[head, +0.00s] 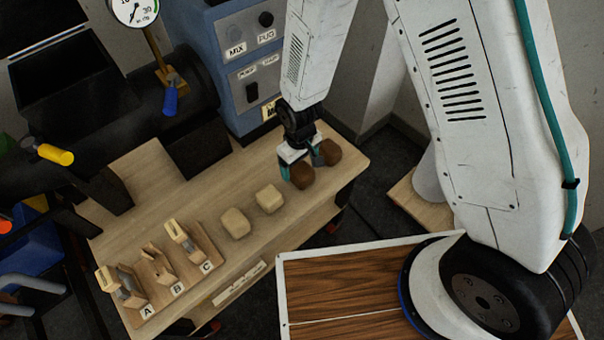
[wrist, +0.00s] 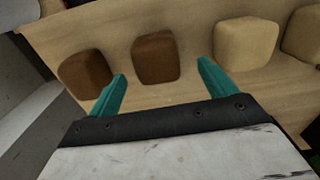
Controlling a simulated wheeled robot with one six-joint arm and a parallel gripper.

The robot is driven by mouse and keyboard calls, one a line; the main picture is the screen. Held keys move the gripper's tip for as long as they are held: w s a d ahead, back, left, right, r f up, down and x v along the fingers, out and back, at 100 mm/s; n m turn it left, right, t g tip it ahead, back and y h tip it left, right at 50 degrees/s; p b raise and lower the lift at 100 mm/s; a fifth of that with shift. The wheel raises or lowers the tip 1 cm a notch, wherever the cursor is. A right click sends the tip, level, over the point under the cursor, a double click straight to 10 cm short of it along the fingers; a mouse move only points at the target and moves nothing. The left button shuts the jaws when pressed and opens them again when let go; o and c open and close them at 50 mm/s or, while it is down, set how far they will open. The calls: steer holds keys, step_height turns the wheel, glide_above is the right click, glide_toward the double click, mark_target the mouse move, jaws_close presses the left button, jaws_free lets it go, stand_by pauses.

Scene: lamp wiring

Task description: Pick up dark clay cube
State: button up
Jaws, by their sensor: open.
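Two dark clay cubes sit on the wooden bench. One dark cube (wrist: 155,58) is ahead of my gripper, between the lines of its two fingers; it also shows in the head view (head: 302,176). The other dark cube (wrist: 86,74) lies to its left, just outside the left finger, and shows in the head view (head: 327,153). My gripper (wrist: 163,82) has its teal fingers spread apart, with nothing held. In the head view my gripper (head: 300,160) is low over the bench end, partly hiding the cubes. I cannot tell whether a finger touches a cube.
Two pale clay cubes (head: 236,223) (head: 269,199) stand in the same row. A wooden rack (head: 170,265) labelled A, B, C holds tools at the bench's near left. A blue machine (head: 235,60) and a dark barrel stand behind.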

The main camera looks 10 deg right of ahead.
steer(key=f, duration=0.4)
steer(key=shift+s+d+f, duration=0.1)
steer(key=shift+d+f, duration=0.2)
steer(key=shift+f, duration=0.1)
steer(key=c, duration=1.4)
steer(key=shift+r, duration=0.1)
